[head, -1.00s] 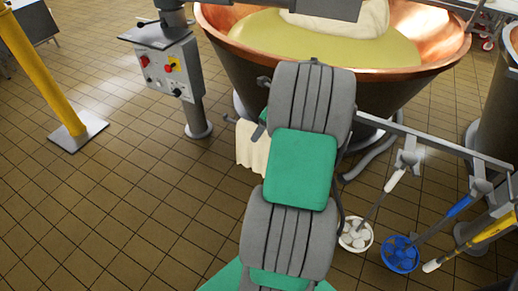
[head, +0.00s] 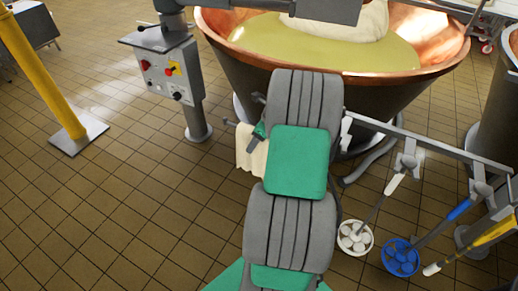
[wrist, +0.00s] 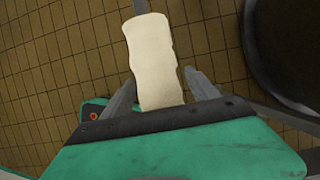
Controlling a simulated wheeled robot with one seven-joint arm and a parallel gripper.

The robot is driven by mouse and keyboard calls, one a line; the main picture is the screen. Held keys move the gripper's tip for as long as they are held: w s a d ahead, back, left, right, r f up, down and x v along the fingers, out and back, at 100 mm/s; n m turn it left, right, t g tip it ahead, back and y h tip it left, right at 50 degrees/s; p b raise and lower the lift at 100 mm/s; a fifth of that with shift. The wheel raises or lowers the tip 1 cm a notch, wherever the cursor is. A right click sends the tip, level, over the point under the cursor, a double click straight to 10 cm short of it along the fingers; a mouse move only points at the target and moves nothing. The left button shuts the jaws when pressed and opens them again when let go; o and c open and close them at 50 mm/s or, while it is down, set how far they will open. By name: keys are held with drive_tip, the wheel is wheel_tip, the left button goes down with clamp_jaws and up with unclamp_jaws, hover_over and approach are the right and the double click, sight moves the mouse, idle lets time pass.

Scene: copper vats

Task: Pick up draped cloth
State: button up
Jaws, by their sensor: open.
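The draped cloth (head: 245,158) is cream and hangs in folds low in front of the copper vat, just left of my arm in the head view. My gripper (wrist: 159,79) is open, with one finger on each side of the cloth's near end. I cannot tell whether either finger touches it. In the head view my arm covers most of the gripper and part of the area beside the cloth.
The copper vat (head: 232,75) holds yellowish liquid and a pale bundle. A control box on a post (head: 170,75) stands left of the cloth.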

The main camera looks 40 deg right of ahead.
idle(0.3)
clamp_jaws()
idle(0.6)
